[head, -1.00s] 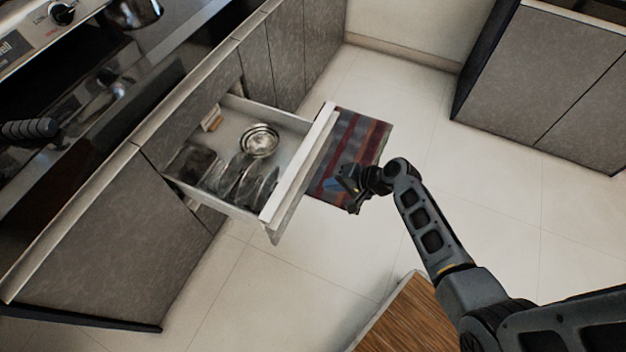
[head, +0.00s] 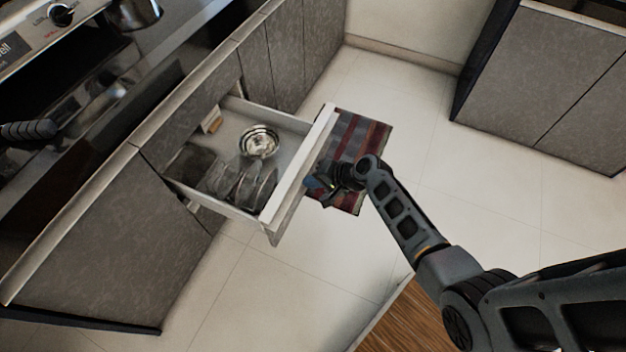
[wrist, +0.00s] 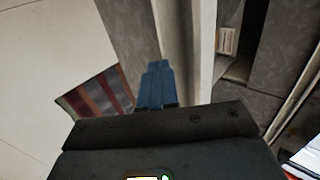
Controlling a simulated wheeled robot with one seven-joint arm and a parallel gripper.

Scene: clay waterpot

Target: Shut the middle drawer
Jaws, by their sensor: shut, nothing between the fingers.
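The middle drawer (head: 303,172) stands pulled out from the grey cabinet row in the head view. Its pale front edge faces my arm. Inside it are a shiny metal bowl (head: 259,141) and several clear glass items (head: 243,184). My gripper (head: 313,184) is beside the outer face of the drawer front, close to it; I cannot tell if it touches. In the wrist view, the blue fingers (wrist: 156,84) are together and empty, with the drawer front (wrist: 186,50) just ahead of them.
A striped rug (head: 361,142) lies on the tile floor under and beyond my gripper. A wooden surface (head: 402,322) is at the bottom. Grey cabinets (head: 545,75) stand at the upper right. An oven (head: 70,130) is at the left.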

